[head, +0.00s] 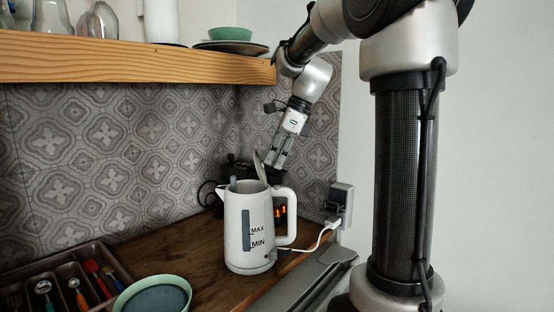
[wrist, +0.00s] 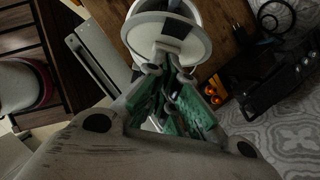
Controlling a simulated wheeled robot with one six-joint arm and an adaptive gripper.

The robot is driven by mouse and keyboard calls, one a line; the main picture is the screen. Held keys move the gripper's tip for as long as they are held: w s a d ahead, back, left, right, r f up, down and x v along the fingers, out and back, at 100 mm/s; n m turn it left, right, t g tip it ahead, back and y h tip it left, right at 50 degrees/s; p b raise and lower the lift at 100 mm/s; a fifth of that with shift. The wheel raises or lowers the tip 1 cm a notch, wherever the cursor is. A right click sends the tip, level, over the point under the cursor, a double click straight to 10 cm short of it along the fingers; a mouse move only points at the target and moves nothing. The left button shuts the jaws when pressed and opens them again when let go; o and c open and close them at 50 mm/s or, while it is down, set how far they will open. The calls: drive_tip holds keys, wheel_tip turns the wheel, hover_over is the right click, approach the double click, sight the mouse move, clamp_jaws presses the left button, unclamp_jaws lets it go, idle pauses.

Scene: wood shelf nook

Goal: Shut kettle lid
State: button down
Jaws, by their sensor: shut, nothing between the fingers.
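The white kettle (head: 240,240) stands upright on the wooden counter, spout to the left and handle to the right. Its lid (head: 260,168) is open, standing up steeply from the kettle's top. My gripper (head: 276,163) is shut and empty, just right of the raised lid, above the handle. In the wrist view the round pale lid (wrist: 150,32) is just beyond my gripper (wrist: 172,72), whose green-padded fingers are close together. The fingertips look very near the lid; I cannot tell whether they touch. The kettle's rim shows partly behind the lid.
A black device with orange lights (wrist: 262,88) is behind the kettle. A wall socket (head: 341,196) with a plugged cord is at right. A wooden shelf (head: 130,60) overhangs the back left. A cutlery tray (head: 106,259) and green bowl (head: 153,283) occupy the front left.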

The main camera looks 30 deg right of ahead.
sight(256, 158)
drive_tip(key=a+h, duration=0.1)
drive_tip(key=w+a+g+h, duration=0.1)
drive_tip(key=shift+w+a+r+h, duration=0.1)
drive_tip(key=shift+a+r+h, duration=0.05)
drive_tip(key=shift+h, duration=0.15)
drive_tip(key=h, duration=0.1)
drive_tip(key=a+g+h, duration=0.1)
drive_tip(key=w+a+g+h, duration=0.1)
drive_tip(key=shift+w+a+f, duration=0.1)
drive_tip(key=shift+a+f, duration=0.05)
drive_tip(key=shift+f, duration=0.1)
drive_tip(key=shift+w+a+f+g+h, duration=0.4)
drive_tip(key=shift+a+f+h, duration=0.15)
drive_tip(key=shift+a+h, duration=0.2)
drive_tip(key=shift+w+a+f+g+h, duration=0.3)
drive_tip(key=shift+w+a+f+h, duration=0.1)
drive_tip(key=shift+a+f+h, duration=0.25)
drive_tip(key=shift+a, duration=0.15)
